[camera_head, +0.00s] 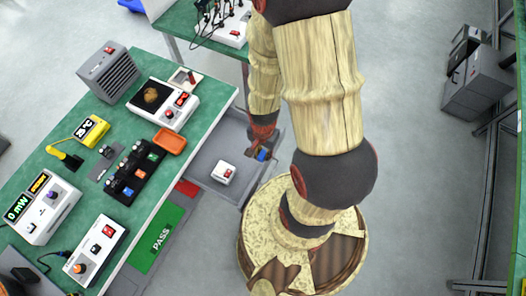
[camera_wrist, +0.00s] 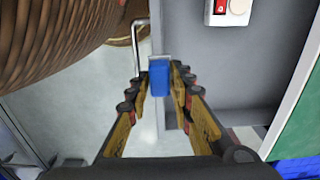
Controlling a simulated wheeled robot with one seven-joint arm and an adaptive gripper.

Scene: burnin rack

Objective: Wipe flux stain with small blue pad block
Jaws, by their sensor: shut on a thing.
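My gripper (camera_head: 259,150) is shut on a small blue pad block (camera_wrist: 159,78), which sits between the fingertips in the wrist view. The block also shows as a small blue patch in the head view (camera_head: 262,155). The gripper and block are beyond the right edge of the green bench, over or beside a grey tray. A brown, roundish stain (camera_head: 151,95) lies on the dark plate of a white device (camera_head: 177,113) on the bench. The stain is up and left of my gripper in the head view and is out of the wrist view.
The green bench (camera_head: 58,164) carries an orange tray (camera_head: 170,141), a grey finned box (camera_head: 108,73), a black row of modules (camera_head: 134,173) and several instruments. A white box with a red switch (camera_head: 224,173) stands on the grey tray (camera_head: 202,160).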

